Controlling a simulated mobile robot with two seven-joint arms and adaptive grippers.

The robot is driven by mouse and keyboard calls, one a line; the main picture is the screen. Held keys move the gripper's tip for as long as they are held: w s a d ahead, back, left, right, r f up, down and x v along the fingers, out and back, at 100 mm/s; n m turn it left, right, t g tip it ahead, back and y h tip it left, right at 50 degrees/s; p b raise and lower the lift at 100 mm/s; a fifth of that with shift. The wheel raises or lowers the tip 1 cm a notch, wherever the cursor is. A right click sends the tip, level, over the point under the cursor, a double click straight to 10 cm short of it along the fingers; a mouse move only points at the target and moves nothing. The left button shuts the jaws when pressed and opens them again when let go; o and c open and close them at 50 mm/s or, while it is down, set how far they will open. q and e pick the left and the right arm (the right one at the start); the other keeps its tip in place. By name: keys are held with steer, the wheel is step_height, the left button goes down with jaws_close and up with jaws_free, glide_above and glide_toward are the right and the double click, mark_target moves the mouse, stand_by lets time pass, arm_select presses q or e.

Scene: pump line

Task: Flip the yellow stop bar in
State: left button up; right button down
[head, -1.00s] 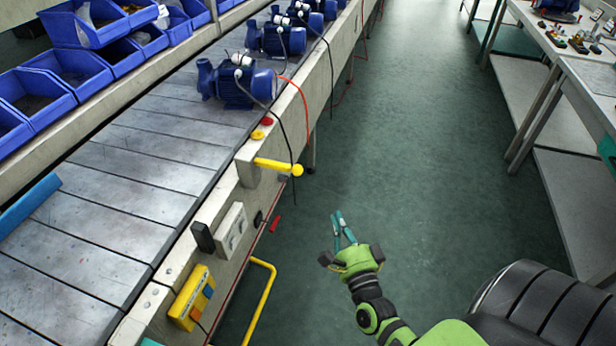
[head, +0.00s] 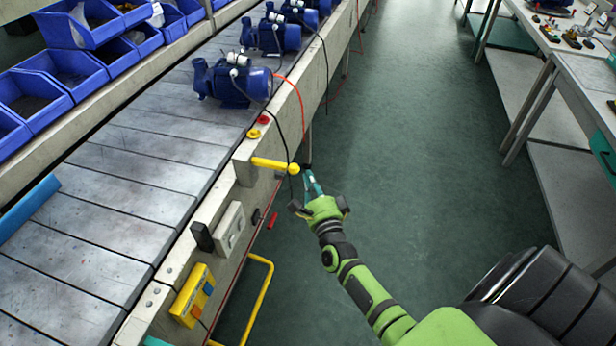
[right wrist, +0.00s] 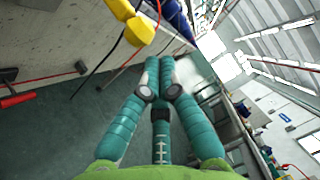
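The yellow stop bar (head: 272,164) sticks out sideways from a grey block on the conveyor's aisle side, with a round yellow knob at its free end. In the right wrist view the stop bar (right wrist: 139,30) shows at the top, left of the fingertips. My right gripper (head: 309,177) is over the aisle, just right of the knob and a little below it in the picture. It holds nothing; its teal fingers (right wrist: 160,62) run together at the tips. I cannot tell a touch with the bar; a gap shows in the wrist view. My left gripper is out of view.
Blue pumps (head: 232,82) stand on the conveyor (head: 130,160), with black and red cables hanging near the bar. A grey switch box (head: 230,228), a yellow control box (head: 192,296) and a yellow rail (head: 262,290) line the conveyor side. The aisle (head: 430,130) is clear.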

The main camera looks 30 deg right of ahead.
mark_target(268, 167)
steer(key=shift+w+a, duration=0.2)
steer(key=shift+w, duration=0.1)
steer(key=w+a+b, duration=0.2)
steer(key=w+a, duration=0.1)
steer(key=w, duration=0.1)
steer(key=w+a+b, duration=0.2)
steer(key=w+a, duration=0.2)
steer(key=shift+d, duration=0.1)
stand_by(0.3)
